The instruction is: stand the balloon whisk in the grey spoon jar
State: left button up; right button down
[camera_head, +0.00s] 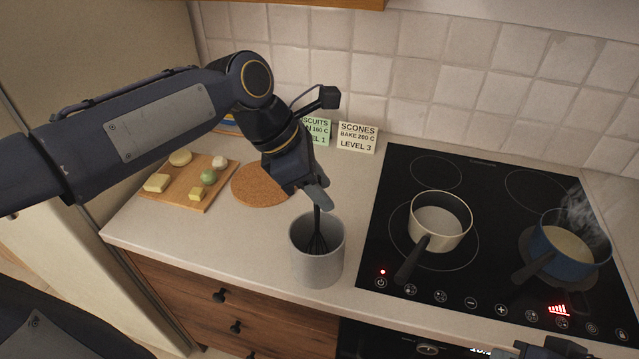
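The balloon whisk (317,241) is black and hangs roughly upright, wires down, with its wire end inside the mouth of the grey spoon jar (318,271). The jar stands upright on the counter near its front edge. My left gripper (317,196) is above the jar, shut on the top of the whisk's handle. The jar's near wall hides the lower end of the whisk, so I cannot tell whether it touches the bottom. A dark part at the bottom right edge (550,349) seems to be my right gripper, mostly cut off; its fingers do not show.
A round cork mat (258,186) and a wooden board (181,194) with several food pieces lie left of the jar. The black hob (387,250) on the right holds a cream saucepan (439,216) and a steaming blue pan (566,251). Two recipe cards (357,138) stand behind.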

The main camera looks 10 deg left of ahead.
pick_arm(q)
jog(key=v, duration=0.8)
jog(key=shift+f, duration=0.1)
dwell(0.5)
jog(key=s+a+f+m+t, duration=0.2)
jog(key=s+a+f+m, duration=0.1)
jog(key=s+f+m, duration=0.4)
jog(key=s+a+f+m+t+y, duration=0.1)
jog(key=s+a+f+m, duration=0.2)
jog(key=s+f+m, duration=0.5)
notch_tip(320, 180, down, 2)
jog(key=m, duration=0.5)
jog(key=shift+f+t+y, duration=0.15)
jog(key=shift+t+y, duration=0.15)
jog(key=shift+t, duration=0.1)
